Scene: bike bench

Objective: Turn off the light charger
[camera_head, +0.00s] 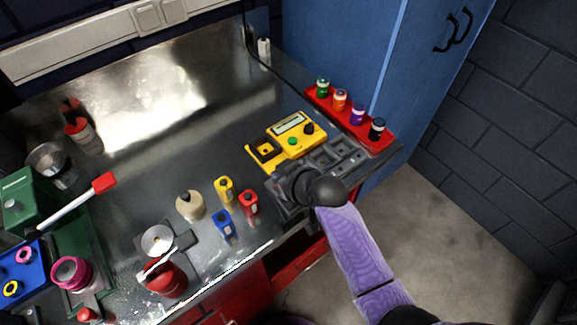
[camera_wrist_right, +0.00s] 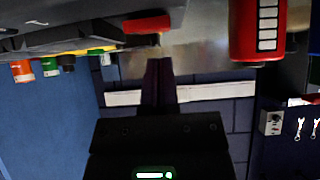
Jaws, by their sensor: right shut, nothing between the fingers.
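A grey slotted unit (camera_head: 335,155), which looks like the light charger, lies at the right front of the metal bench, beside a yellow device with a green button (camera_head: 300,132). My right gripper (camera_head: 285,188) is over its near left end and hides that part. In the right wrist view the shut, empty fingers (camera_wrist_right: 158,68) point at a small red part (camera_wrist_right: 148,24), possibly a switch. They appear close to it; I cannot tell whether they touch or which way it is set. My left gripper is not in view.
A red bottle (camera_head: 248,202), a yellow one (camera_head: 224,188) and a blue one (camera_head: 223,223) stand left of my right gripper. A red rack (camera_head: 371,133) with several small bottles is behind the grey unit. A dark cable runs from the wall. The bench's middle is clear.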

